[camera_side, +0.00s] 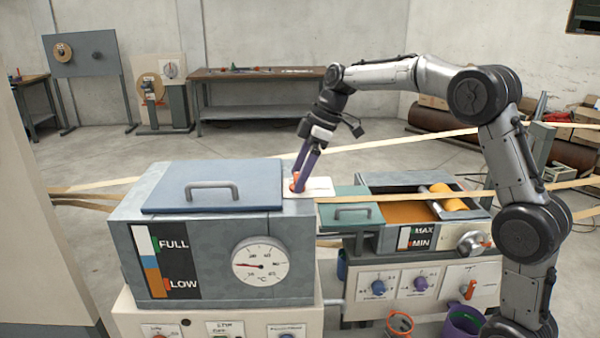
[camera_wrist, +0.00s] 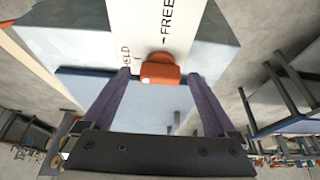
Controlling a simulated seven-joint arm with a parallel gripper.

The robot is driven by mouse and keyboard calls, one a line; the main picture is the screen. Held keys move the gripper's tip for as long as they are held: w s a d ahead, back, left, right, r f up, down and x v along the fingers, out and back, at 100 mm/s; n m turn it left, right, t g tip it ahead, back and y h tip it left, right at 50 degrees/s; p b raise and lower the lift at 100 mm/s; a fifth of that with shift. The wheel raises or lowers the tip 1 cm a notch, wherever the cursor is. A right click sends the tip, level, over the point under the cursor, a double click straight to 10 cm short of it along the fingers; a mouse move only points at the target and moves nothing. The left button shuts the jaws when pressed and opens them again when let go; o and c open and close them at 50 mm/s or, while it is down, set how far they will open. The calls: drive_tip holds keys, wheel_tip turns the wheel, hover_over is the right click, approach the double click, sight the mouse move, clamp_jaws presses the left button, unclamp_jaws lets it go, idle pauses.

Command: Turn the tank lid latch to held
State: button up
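The tank lid latch is a small orange knob (camera_side: 297,185) on a white plate (camera_side: 320,187) at the right of the tank top. In the wrist view the orange latch (camera_wrist: 160,70) sits below the FREE mark, with the partly hidden HELD lettering to its left; I cannot tell its exact pointing. The blue tank lid (camera_side: 250,172) lies flat on the grey tank (camera_side: 205,235). My gripper (camera_side: 299,176) points down at the latch. In the wrist view its purple fingers (camera_wrist: 165,80) are apart, one on each side of the latch, with gaps visible.
The lid's grey handle (camera_side: 211,186) stands up left of my gripper. A smaller tank with a green lid (camera_side: 352,212) and yellow rollers (camera_side: 446,196) is at the right. Pale strips (camera_side: 400,140) run across behind and beside my gripper. A dial gauge (camera_side: 260,260) is on the tank front.

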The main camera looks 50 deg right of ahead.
drive_tip(key=v, duration=1.3)
drive_tip(key=shift+r, duration=0.45)
drive_tip(key=shift+s, duration=0.1)
drive_tip(key=s+a+r+t+h, duration=0.1)
drive_tip(key=s+a+r, duration=0.1)
drive_tip(key=s+a, duration=0.4)
drive_tip(key=s+a+r, duration=0.2)
drive_tip(key=s+a, duration=0.2)
drive_tip(key=s, duration=0.4)
drive_tip(key=s+f+m+h, duration=0.1)
drive_tip(key=s+f+m, duration=0.3)
drive_tip(key=s+f, duration=0.3)
drive_tip(key=s+d+f+m+t+h, duration=0.1)
drive_tip(key=s+f+m, duration=0.4)
drive_tip(key=f, duration=0.7)
drive_tip(key=shift+s+f, duration=0.3)
drive_tip(key=shift+s, duration=1)
